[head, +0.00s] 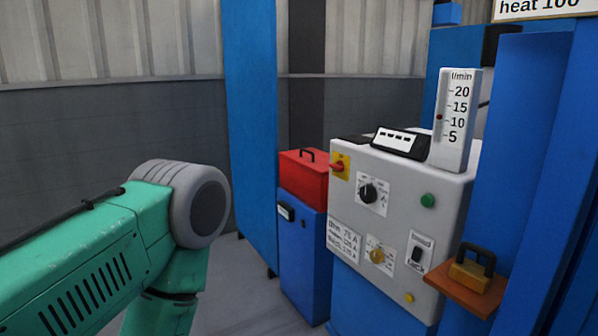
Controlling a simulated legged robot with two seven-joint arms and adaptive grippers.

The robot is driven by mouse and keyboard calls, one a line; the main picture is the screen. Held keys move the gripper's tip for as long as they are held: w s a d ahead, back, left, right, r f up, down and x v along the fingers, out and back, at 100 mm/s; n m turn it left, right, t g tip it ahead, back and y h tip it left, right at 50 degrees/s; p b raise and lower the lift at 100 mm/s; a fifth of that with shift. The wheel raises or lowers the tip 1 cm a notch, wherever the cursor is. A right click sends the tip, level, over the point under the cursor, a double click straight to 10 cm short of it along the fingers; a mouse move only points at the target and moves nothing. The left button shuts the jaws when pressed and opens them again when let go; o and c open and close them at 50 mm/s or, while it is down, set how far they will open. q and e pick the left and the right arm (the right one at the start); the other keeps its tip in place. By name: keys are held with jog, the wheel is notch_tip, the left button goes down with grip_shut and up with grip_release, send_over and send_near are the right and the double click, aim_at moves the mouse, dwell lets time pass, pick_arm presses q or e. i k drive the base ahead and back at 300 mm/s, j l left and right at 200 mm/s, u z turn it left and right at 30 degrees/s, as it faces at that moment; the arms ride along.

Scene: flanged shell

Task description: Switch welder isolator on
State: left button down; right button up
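The welder (452,198) is a light grey box with knobs and labels on its front, standing right of centre. Its isolator (340,166) is a red handle on a yellow plate at the upper left of that front. The red handle looks roughly sideways, but it is too small to tell its setting. A black rotary knob (368,193) on a white scale sits to its lower right. Neither of my grippers is in view. Nothing visible touches the isolator.
A green button (428,200), yellow knob (377,256) and black switch (417,254) share the front. A flow gauge (455,118) stands on top. A red toolbox (304,174) sits on a blue cabinet (304,262) left of the welder. A padlock (470,274) rests on a shelf at right.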

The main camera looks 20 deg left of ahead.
aim_at(339, 166)
jog(key=i+j+u, duration=0.15)
jog(key=u, duration=0.2)
jog(key=i+j+u, duration=0.15)
jog(key=i+u, duration=0.4)
jog(key=i, duration=0.25)
